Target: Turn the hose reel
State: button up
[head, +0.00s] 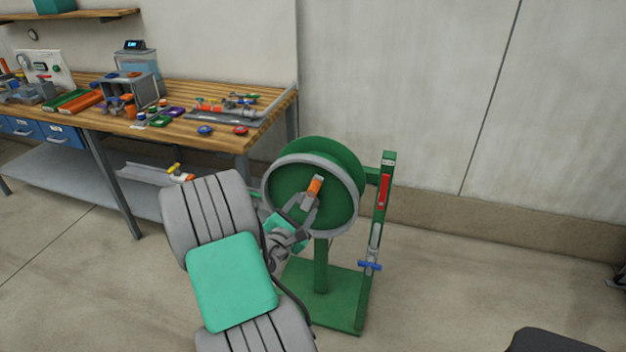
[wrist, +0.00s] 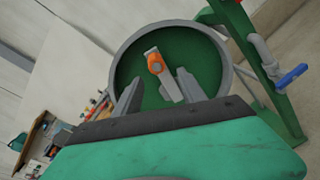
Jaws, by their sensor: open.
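The green hose reel (head: 338,205) with a grey rim stands on a green post and base plate right of the workbench. It also fills the middle of the wrist view (wrist: 190,47). A grey crank arm with an orange handle (head: 315,186) sits on the reel's face; the handle shows in the wrist view (wrist: 154,62) too. My gripper (head: 308,205) is in front of the reel face, just below the handle. In the wrist view its two fingers (wrist: 158,88) are apart, with the crank between and beyond them. I cannot tell whether a finger touches the crank.
A green upright (head: 383,205) with a red strip and a blue-handled valve (head: 370,265) stands right of the reel. A wooden workbench (head: 190,135) with several fittings is at the left. Floor to the right is mostly clear.

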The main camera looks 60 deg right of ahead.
aim_at(311, 193)
jog(key=n, duration=0.1)
jog(key=d+n+t, duration=0.1)
jog(key=shift+s+r+n+h, duration=0.3)
jog(key=shift+s+n, duration=0.1)
jog(key=shift+d+n, duration=0.15)
jog(key=shift+n, duration=0.35)
jog(key=d+p, duration=0.1)
jog(key=d, duration=0.2)
jog(key=w+d+p, duration=0.1)
jog(key=d, duration=0.3)
jog(key=shift+w+d, duration=0.15)
jog(key=shift+w, duration=0.05)
grip_shut()
